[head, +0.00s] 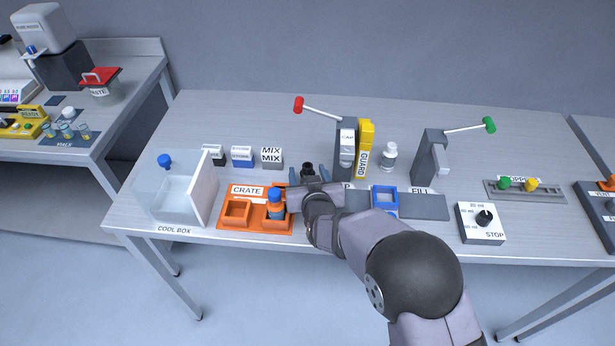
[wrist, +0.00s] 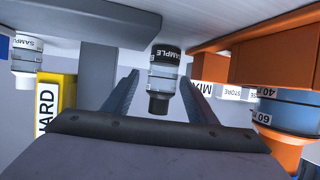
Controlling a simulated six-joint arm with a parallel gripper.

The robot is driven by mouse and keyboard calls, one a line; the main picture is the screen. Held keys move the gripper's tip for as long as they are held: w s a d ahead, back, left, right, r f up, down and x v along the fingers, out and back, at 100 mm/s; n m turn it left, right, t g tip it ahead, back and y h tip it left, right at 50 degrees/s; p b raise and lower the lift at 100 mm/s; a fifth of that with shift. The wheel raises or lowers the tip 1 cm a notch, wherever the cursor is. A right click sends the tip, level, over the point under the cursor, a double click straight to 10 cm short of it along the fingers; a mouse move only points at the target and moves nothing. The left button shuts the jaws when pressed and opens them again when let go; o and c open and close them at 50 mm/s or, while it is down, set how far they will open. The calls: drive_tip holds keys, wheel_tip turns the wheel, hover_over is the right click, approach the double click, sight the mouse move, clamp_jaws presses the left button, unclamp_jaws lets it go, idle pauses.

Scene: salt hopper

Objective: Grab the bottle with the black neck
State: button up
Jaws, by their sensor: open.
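The bottle with the black neck (wrist: 163,75) shows in the wrist view, which appears upside down. It has a clear body, a dark SAMPLE label and a black neck, and stands on the table. In the head view only its dark top (head: 308,169) shows clearly; my gripper hides much of the rest. My gripper (wrist: 161,77) is open, with one blue-grey finger on each side of the bottle. A gap shows at both sides, so I see no contact. In the head view, the fingers of my gripper (head: 309,177) stand around the dark top.
The grey cap press (head: 345,150) and yellow guard (head: 365,148) stand behind right. Another pale bottle (head: 389,156) is beyond the guard. The cool box (head: 205,190) is far left.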

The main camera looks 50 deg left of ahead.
sight(307, 165)
drive_tip(key=shift+p+x, duration=0.35)
drive_tip(key=shift+x, duration=1.25)
drive_tip(key=shift+s, duration=0.1)
drive_tip(key=c, duration=1.1)
drive_tip(key=shift+c, duration=0.2)
drive_tip(key=shift+r, duration=0.25)
drive_tip(key=shift+r+b, duration=0.65)
drive_tip(key=shift+r, duration=0.65)
drive_tip(key=shift+s+d+r, duration=0.15)
drive_tip(key=shift+d, duration=0.05)
drive_tip(key=s+d+b, duration=0.1)
drive_tip(key=s+d, duration=0.2)
drive_tip(key=d, duration=0.2)
drive_tip(key=s+d+b, duration=0.2)
drive_tip(key=s+d, duration=0.1)
drive_tip(key=d, duration=0.2)
drive_tip(key=s+d+b, duration=0.1)
drive_tip(key=s+d, duration=0.2)
drive_tip(key=d, duration=0.1)
drive_tip(key=shift+s+d+r+b, duration=0.1)
drive_tip(key=shift+d+r+b, duration=0.05)
drive_tip(key=shift+d+b, duration=0.25)
